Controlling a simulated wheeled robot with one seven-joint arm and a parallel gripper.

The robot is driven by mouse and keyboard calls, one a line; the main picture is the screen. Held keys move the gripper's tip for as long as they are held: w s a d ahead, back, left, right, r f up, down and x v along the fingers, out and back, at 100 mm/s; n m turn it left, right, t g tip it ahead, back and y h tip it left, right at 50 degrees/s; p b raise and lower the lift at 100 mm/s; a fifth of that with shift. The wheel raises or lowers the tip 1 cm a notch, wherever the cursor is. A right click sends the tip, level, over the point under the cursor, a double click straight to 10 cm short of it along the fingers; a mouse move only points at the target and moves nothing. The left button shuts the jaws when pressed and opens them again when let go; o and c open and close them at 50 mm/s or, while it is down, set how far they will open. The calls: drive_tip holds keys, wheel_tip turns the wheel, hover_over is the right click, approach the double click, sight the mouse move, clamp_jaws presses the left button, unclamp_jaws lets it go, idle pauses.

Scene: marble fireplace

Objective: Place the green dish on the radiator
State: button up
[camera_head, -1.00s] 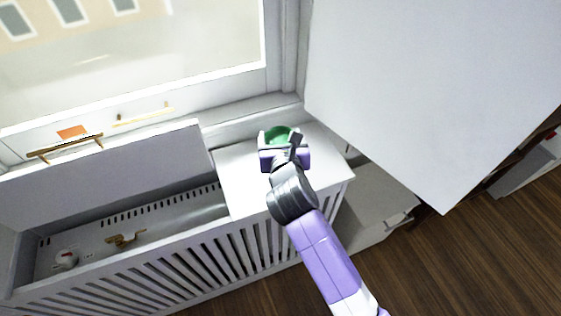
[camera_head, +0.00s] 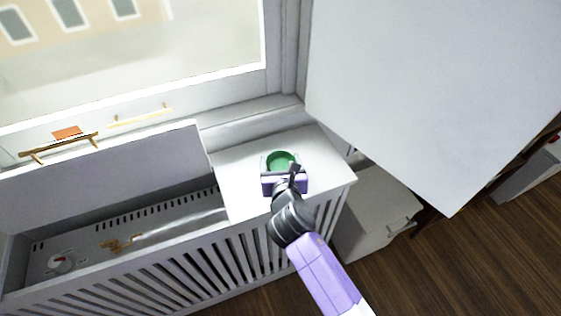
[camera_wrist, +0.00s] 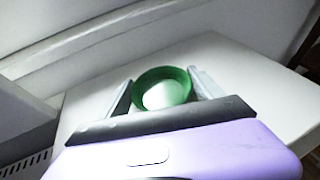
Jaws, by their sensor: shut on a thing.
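The green dish (camera_head: 281,160) is a small round dish with a pale inside. In the head view it is at the right part of the white slatted radiator cover (camera_head: 240,165). In the wrist view the dish (camera_wrist: 162,88) sits between the two fingers over the white top (camera_wrist: 225,65). My gripper (camera_head: 281,163) is shut on the dish, one finger at each side. I cannot tell whether the dish touches the top or hovers just above it. My gripper (camera_wrist: 163,90) hides its near lower edge in the wrist view.
A large white panel (camera_head: 430,90) stands to the right. A white cabinet (camera_head: 375,215) is below it. The top around the dish is clear.

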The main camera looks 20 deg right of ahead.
drive_tip(key=shift+f, duration=0.1)
drive_tip(key=o, duration=1.5)
drive_tip(key=p+v, duration=0.1)
drive_tip(key=v, duration=1.1)
